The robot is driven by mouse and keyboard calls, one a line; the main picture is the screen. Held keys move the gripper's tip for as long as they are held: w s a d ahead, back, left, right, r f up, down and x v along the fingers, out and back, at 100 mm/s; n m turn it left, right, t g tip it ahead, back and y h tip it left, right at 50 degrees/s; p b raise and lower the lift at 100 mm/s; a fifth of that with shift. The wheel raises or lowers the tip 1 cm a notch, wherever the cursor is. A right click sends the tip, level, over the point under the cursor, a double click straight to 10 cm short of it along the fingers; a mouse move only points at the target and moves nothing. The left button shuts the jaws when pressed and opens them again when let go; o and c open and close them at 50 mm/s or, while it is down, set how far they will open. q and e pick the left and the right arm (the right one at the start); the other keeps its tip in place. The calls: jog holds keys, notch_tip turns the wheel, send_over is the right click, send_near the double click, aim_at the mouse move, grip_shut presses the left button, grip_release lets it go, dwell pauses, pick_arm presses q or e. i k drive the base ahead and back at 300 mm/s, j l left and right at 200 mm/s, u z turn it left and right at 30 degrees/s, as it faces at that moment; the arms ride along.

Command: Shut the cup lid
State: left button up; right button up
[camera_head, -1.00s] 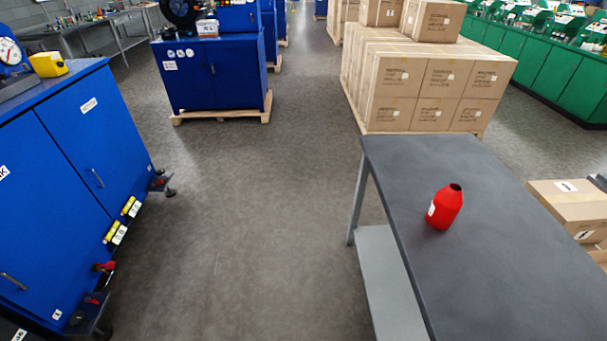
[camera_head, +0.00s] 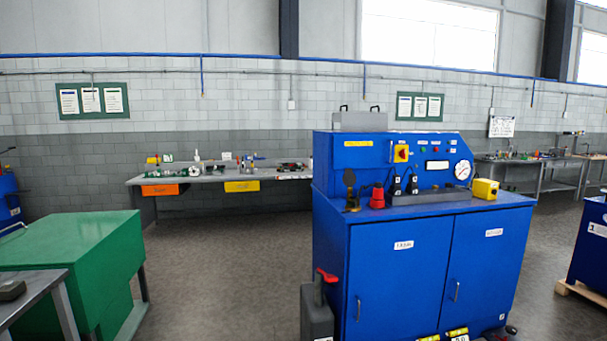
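I cannot make out a cup or a cup lid for certain. A small red object (camera_head: 377,198) with a narrower top stands on the left part of the blue machine's top; it is too small to tell whether it is a cup or has a lid. Neither of my grippers is in view.
A blue crimping machine (camera_head: 400,270) with a gauge and yellow box (camera_head: 485,189) stands ahead, right of centre. A green cabinet (camera_head: 70,255) and grey table (camera_head: 35,292) are at left. A workbench (camera_head: 215,177) lines the wall; floor between is clear.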

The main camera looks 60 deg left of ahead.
aim_at(349, 180)
jog(key=u, duration=1.75)
jog(key=i+u, duration=0.2)
jog(key=i, duration=0.25)
jog(key=j, duration=0.05)
